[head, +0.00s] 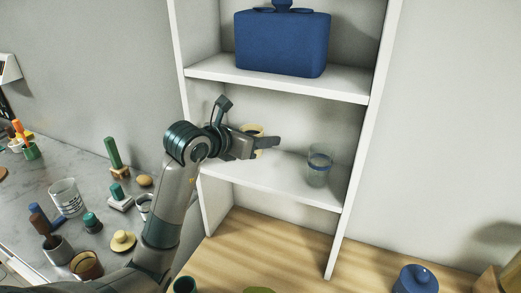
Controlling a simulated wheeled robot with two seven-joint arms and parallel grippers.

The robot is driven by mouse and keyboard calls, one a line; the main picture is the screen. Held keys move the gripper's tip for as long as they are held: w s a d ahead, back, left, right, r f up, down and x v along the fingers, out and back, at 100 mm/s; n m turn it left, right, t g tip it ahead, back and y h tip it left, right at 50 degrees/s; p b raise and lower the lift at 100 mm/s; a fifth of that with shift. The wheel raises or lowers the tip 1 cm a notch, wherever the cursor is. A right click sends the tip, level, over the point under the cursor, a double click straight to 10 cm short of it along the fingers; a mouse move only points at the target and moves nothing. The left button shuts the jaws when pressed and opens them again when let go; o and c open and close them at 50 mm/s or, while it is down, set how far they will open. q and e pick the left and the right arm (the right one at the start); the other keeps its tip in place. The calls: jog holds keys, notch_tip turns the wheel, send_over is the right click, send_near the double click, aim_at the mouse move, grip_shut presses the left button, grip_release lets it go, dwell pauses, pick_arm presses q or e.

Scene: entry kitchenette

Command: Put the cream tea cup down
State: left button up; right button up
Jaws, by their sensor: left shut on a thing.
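The cream tea cup (257,131) is a small pale yellow cup, partly hidden behind my left gripper. My left gripper (268,143) is shut on the cup, inside the middle bay of the white shelf unit. The cup is over the middle shelf board (285,184), toward its left half. I cannot tell whether its base touches the board. My right gripper is not in view.
A clear glass with a blue band (319,165) stands on the same shelf, right of my gripper. A blue case (282,43) sits on the shelf above. A grey counter (90,173) at left holds several small items. A blue lidded pot (415,280) stands at lower right on the wooden surface (300,262).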

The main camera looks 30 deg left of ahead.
aim_at(261, 163)
pick_arm(q)
jog(key=shift+f, duration=0.2)
jog(key=shift+f+p, duration=0.65)
jog(key=shift+f, duration=1.45)
jog(key=shift+f, duration=0.2)
jog(key=o, duration=1.2)
